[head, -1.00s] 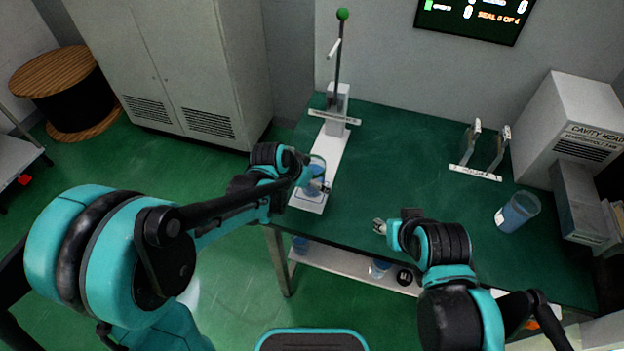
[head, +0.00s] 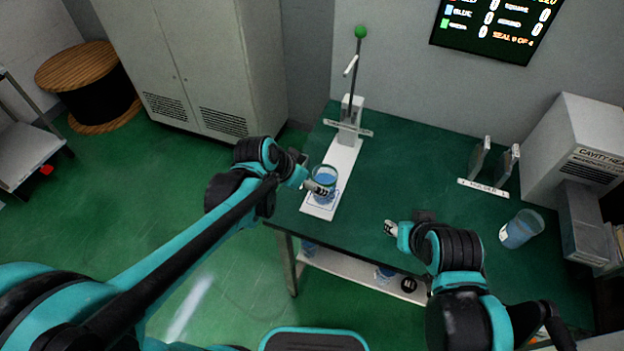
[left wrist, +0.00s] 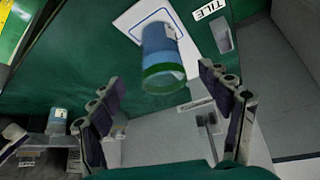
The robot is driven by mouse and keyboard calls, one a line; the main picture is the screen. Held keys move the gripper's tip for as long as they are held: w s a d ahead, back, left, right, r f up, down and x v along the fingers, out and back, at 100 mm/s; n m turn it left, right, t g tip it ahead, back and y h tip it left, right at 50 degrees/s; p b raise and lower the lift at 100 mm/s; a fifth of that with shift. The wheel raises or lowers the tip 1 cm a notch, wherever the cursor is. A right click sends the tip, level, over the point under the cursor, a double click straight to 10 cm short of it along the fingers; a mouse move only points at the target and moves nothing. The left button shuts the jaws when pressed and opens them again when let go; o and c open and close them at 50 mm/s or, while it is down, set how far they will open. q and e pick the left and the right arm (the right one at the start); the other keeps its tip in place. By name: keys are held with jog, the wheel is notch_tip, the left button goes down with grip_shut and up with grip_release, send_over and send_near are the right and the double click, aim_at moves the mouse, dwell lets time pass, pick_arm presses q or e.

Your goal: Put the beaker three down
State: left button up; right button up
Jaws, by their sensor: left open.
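A clear beaker with blue liquid (head: 326,177) stands upright on the white base plate (head: 345,160) of the lever press, at the table's left end. My left gripper (head: 318,187) is open close beside this beaker, on its left and near side. In the left wrist view the beaker (left wrist: 161,55) is ahead of the spread fingers (left wrist: 165,110), apart from them. A second blue beaker (head: 521,229) is on the table at the right. I cannot read a number on either. My right gripper (head: 390,228) is over the table's front edge; its finger gap is too small to judge.
The press has a green-knobbed lever (head: 356,75). A white holder (head: 484,188) with two upright plates and a grey-white cavity machine (head: 580,140) stand at the right. More beakers (head: 384,273) are on the shelf below. The middle of the green table (head: 410,160) is clear.

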pick_arm(q)
jog(key=s+a+r+n+t+y, duration=0.2)
jog(key=s+a+n, duration=0.6)
jog(key=s+a, duration=0.5)
jog(key=shift+s+a+r+y, duration=0.4)
jog(key=shift+s+r+y, duration=0.25)
jog(key=shift+r+y, duration=0.35)
jog(key=shift+f, duration=0.1)
